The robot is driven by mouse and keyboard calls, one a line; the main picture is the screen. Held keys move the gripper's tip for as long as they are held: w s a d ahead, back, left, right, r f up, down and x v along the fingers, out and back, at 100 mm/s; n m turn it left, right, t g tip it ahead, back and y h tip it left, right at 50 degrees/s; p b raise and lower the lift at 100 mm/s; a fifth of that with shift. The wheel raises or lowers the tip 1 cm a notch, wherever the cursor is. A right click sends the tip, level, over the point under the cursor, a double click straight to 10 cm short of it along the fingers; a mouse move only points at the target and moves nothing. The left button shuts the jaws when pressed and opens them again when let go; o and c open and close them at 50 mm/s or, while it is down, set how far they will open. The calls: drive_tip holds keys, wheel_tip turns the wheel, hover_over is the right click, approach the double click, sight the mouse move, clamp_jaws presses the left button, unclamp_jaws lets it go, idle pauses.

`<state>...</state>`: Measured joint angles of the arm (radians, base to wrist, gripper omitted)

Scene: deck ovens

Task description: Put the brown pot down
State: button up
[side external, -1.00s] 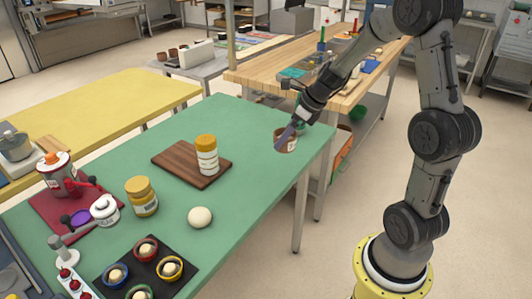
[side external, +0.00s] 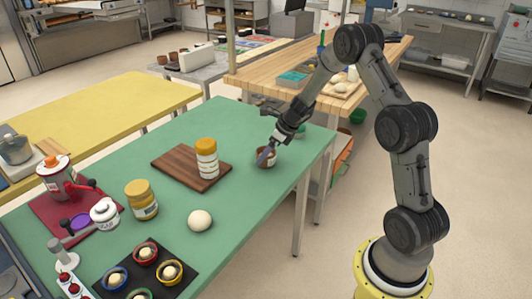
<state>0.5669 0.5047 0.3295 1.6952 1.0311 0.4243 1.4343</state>
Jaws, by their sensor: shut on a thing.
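The brown pot (side external: 270,161) is small and round, at the right part of the green table (side external: 240,125). My gripper (side external: 266,153) reaches down to it from the upper right and is shut on it. The fingers cover part of the pot's near side and rim. The pot looks upright and close to the tabletop, but I cannot tell whether its base touches the table.
A wooden board (side external: 175,163) with an orange-capped jar (side external: 207,158) lies left of the pot. A yellow-lidded jar (side external: 141,199), a white ball (side external: 200,220) and a black tray (side external: 150,272) of coloured bowls are nearer the front. The green surface around the pot is mostly clear.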

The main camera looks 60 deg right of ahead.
drive_tip(key=shift+f, duration=0.1)
drive_tip(key=o, duration=1.3)
drive_tip(key=shift+f, duration=0.15)
